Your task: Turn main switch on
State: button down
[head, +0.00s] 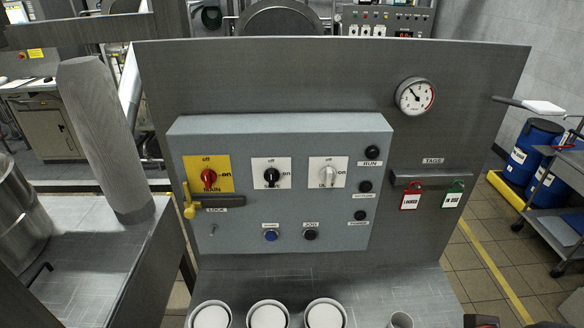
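The main switch (208,177) is a red rotary knob on a yellow plate at the upper left of a grey control box (318,230). The plate reads "off" above the knob, "on" to its right and "MAIN" below. The knob looks roughly upright, toward "off"; its exact angle is too small to be sure of. Just below it, a dark bar (222,201) lies level above a "LOCK" label. A yellow piece (189,208) stands at the bar's left end, beside the plate's lower left corner. My gripper is not in view.
Black (271,176) and white (328,174) knobs sit right of the main switch. Red (411,198) and green (453,196) tags hang further right. Several white round containers (268,316) stand on the front ledge. A thick grey cylinder (105,140) stands left of the panel.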

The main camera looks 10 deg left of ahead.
aim_at(208, 176)
jog(key=j+u, duration=0.1)
jog(key=u, duration=0.85)
jog(key=i+j+u, duration=0.1)
jog(key=u, duration=0.4)
